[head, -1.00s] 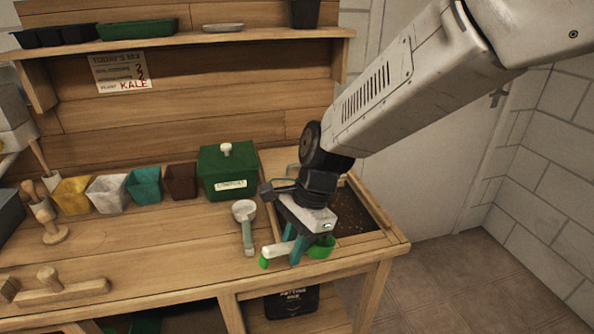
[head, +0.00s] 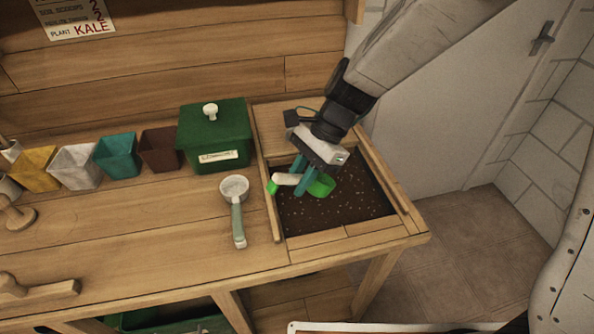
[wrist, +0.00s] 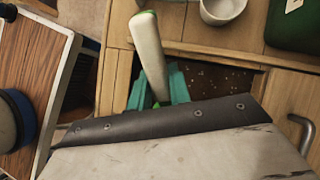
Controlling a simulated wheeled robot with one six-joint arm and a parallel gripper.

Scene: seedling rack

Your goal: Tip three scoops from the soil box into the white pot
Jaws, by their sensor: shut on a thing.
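My gripper (head: 303,182) is shut on the handle of a green scoop (head: 321,187). The scoop has a white grip with a green end and a green bowl. In the head view it is over the left part of the soil box (head: 347,239), which holds dark brown soil. I cannot tell whether the bowl touches the soil or holds any. In the wrist view the scoop's handle (wrist: 148,48) shows between the teal fingers, but its bowl is hidden. The white pot (head: 77,167) stands on the bench to the left, between a yellow and a teal pot.
A lidded green compost box (head: 213,141) stands left of the soil box. A pale round scoop with a grey-green handle (head: 237,215) lies in front of it. Yellow (head: 36,172), teal (head: 116,156) and brown (head: 160,151) pots line up. The bench front is mostly clear.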

